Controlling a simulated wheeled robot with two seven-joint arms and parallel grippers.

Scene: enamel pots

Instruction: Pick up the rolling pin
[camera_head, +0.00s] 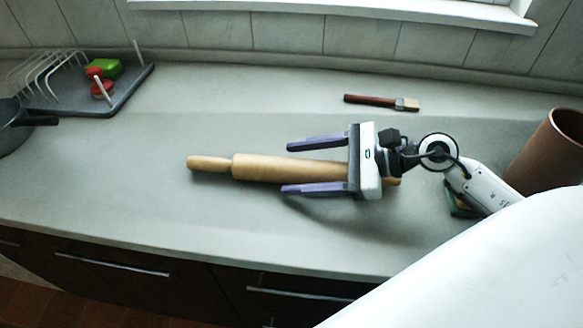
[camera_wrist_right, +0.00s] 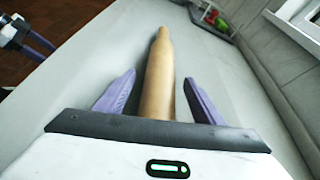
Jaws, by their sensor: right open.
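The wooden rolling pin (camera_head: 262,168) lies on the grey counter, its plain handle pointing left in the head view. My right gripper (camera_head: 287,168) is open above the pin, with one purple finger on each side of it. The gripper body hides part of the pin's right end. In the right wrist view the rolling pin (camera_wrist_right: 158,85) runs away between the two fingers (camera_wrist_right: 159,77), with a gap on both sides. My left gripper (camera_wrist_right: 32,40) shows only small at the top left of the wrist view; its opening is unclear.
A brush with a wooden handle (camera_head: 372,100) lies behind the right gripper. A brown pot (camera_head: 548,150) stands at the right. A dark rack tray (camera_head: 125,92) with red and green items and a dark pan (camera_head: 12,125) are at the left. The counter's front left is clear.

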